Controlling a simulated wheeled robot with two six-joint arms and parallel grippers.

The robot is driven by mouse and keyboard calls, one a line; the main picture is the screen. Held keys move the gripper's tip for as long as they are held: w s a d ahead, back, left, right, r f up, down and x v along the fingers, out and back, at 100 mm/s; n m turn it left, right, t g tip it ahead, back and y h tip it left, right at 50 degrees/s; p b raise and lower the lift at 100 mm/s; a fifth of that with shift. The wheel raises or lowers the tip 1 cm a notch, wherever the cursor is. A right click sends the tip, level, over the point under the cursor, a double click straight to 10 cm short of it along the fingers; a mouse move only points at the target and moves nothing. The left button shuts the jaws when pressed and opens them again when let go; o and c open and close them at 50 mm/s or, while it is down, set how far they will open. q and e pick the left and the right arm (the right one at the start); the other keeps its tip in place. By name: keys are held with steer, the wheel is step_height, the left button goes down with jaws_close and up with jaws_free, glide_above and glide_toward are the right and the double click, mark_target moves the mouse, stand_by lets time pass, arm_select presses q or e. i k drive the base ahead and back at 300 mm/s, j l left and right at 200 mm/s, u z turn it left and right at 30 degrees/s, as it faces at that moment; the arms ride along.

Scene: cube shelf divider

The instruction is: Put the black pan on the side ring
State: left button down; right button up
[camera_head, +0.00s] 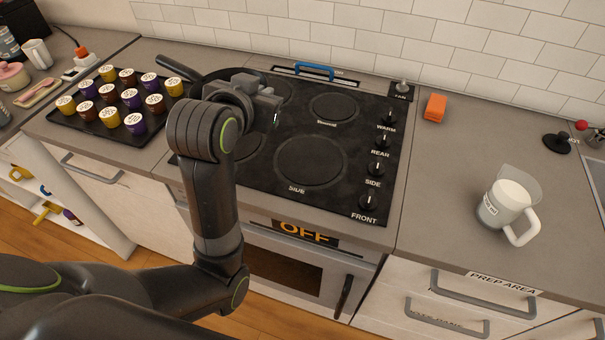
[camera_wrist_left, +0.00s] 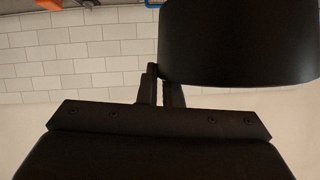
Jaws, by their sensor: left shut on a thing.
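The black pan (camera_head: 222,74) is at the rear left of the cooktop in the head view, its long handle (camera_head: 172,66) pointing to the upper left. My arm and gripper hide part of it. My left gripper (camera_head: 262,97) is shut on the pan's edge. In the left wrist view the fingers (camera_wrist_left: 161,92) meet the pan's dark curved wall (camera_wrist_left: 238,45). I cannot tell whether the pan is clear of the surface. The side ring (camera_head: 310,160), labelled SIDE, is the large front-right ring and is bare. My right gripper is not in view.
A tray (camera_head: 78,134) of several coloured cups stands left of the cooktop. Knobs (camera_head: 373,169) line its right edge. Another ring (camera_head: 333,107) behind the side ring is empty. A measuring jug (camera_head: 502,206) and an orange block (camera_head: 435,107) stand on the right counter.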

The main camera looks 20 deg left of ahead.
mark_target(299, 141)
steer(key=k+z, duration=0.15)
steer(key=z, duration=0.25)
steer(key=k+l+z, duration=0.1)
steer(key=z, duration=0.35)
steer(key=j+z, duration=0.1)
steer(key=z, duration=0.4)
steer(key=k+z, duration=0.1)
steer(key=z, duration=0.35)
steer(key=j+z, duration=0.1)
steer(key=z, duration=0.4)
steer(key=k+j, duration=0.4)
steer(key=j, duration=0.15)
steer(key=k+j, duration=0.45)
steer(key=j, duration=0.15)
steer(key=k+j+z, duration=0.1)
steer(key=k+j, duration=0.3)
steer(key=j, duration=0.15)
